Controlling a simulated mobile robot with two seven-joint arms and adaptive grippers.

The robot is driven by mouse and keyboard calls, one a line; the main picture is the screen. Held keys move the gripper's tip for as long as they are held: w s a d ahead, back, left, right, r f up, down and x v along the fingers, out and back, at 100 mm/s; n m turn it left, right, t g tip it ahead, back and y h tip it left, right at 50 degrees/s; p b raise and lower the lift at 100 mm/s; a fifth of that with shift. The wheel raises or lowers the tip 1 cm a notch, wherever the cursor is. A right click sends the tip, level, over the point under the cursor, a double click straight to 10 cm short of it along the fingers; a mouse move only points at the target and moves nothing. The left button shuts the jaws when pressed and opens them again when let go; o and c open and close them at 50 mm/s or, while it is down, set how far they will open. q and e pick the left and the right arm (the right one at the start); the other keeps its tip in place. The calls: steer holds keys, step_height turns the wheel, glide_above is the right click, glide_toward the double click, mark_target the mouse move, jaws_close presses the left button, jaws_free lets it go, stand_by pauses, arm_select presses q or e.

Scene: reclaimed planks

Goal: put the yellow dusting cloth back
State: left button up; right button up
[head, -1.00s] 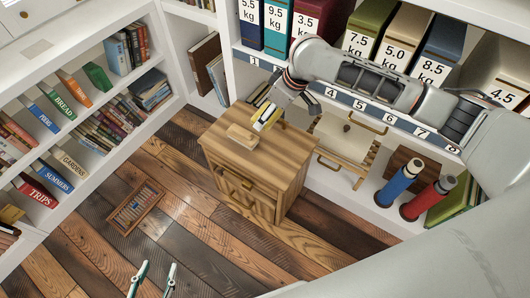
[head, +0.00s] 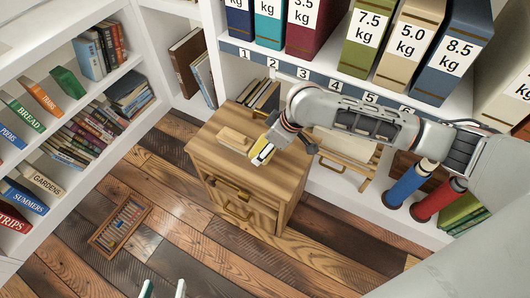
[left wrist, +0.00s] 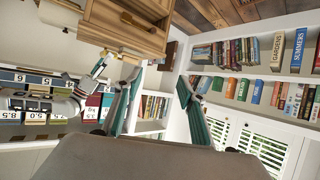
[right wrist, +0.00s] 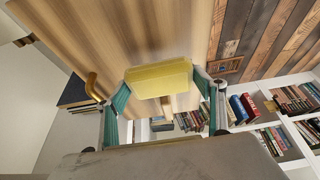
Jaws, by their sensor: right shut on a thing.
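The yellow dusting cloth (head: 260,155) is a small folded block over the front right part of the wooden cabinet's top (head: 209,147). My right gripper (head: 264,152) is shut on it, and the cloth also shows between the fingers in the right wrist view (right wrist: 158,78). I cannot tell whether the cloth touches the cabinet. A dark strip shows at the upper front of the cabinet; I cannot tell whether its drawer is ajar. My left gripper (head: 163,290) is open and empty at the bottom edge, well away from the cabinet; its spread fingers show in the left wrist view (left wrist: 157,95).
A light wooden block (head: 235,138) lies on the cabinet top, left of the cloth. An abacus (head: 120,222) lies on the plank floor. Blue (head: 410,185) and red (head: 438,200) cylinders stand at the right. Bookshelves line the left; labelled binders (head: 362,38) stand behind.

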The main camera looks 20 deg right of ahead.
steer(key=shift+o, duration=0.2)
step_height(320, 180, down, 5)
steer(key=shift+s+r+b, duration=0.1)
steer(key=shift+r+b, duration=0.1)
steer(key=shift+b, duration=0.75)
steer(key=shift+r, duration=0.35)
steer(key=shift+c, duration=0.2)
arm_select(q)
steer(key=shift+w+d+r+n+t, duration=0.3)
steer(key=shift+w+d+r, duration=0.15)
steer(key=shift+d+r, duration=0.25)
arm_select(e)
steer(key=shift+f, duration=0.1)
steer(key=o, duration=1.4)
steer(key=shift+c, duration=0.2)
arm_select(q)
steer(key=shift+s+a+f, duration=0.1)
steer(key=shift+s+f, duration=0.05)
steer(key=shift+f, duration=0.05)
steer(key=shift+s+f, duration=0.1)
steer(key=shift+f, duration=0.05)
